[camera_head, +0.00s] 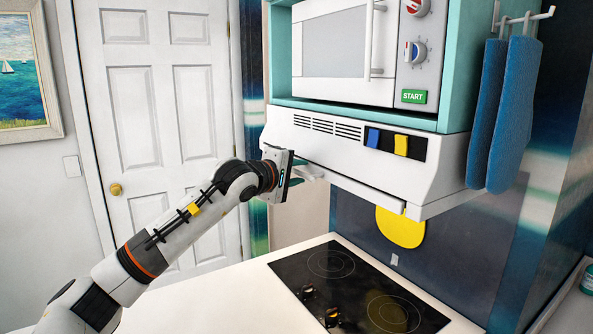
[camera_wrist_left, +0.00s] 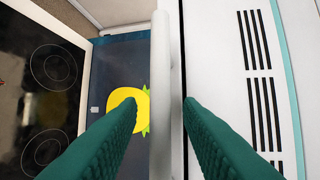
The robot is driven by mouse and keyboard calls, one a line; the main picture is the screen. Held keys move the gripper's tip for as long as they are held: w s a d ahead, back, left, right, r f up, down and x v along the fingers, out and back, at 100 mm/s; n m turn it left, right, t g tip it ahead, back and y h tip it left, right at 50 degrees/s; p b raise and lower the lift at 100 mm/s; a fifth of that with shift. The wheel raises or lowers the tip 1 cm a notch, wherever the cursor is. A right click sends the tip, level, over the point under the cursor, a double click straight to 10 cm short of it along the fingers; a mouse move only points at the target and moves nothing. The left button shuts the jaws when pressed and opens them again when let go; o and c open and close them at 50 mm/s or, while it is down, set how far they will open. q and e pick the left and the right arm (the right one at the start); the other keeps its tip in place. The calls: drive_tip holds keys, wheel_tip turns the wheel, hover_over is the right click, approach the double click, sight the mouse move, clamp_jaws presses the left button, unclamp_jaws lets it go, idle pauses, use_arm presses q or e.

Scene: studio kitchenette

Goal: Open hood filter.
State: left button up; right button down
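The white range hood (camera_head: 350,158) hangs under the microwave shelf. Along its lower front edge runs a long white bar, the front of the hood filter (camera_head: 366,195). In the left wrist view the filter bar (camera_wrist_left: 162,60) runs from top to bottom, with a dark gap between it and the hood front (camera_wrist_left: 215,60). My left gripper (camera_head: 301,172) is at the left end of the bar. In the wrist view its green fingers (camera_wrist_left: 160,104) are apart, one on each side of the bar, with no clear grip on it. My right gripper is out of view.
A black cooktop (camera_head: 345,290) is set in the white counter (camera_head: 215,298) below the hood. Blue oven mitts (camera_head: 503,115) hang at the hood's right. A yellow pineapple-shaped piece (camera_head: 400,228) is on the back wall. The microwave (camera_head: 340,50) is above.

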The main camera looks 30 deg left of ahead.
use_arm(q)
clamp_jaws()
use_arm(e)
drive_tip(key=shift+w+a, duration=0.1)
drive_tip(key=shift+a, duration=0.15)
use_arm(q)
drive_tip(key=shift+f, duration=0.1)
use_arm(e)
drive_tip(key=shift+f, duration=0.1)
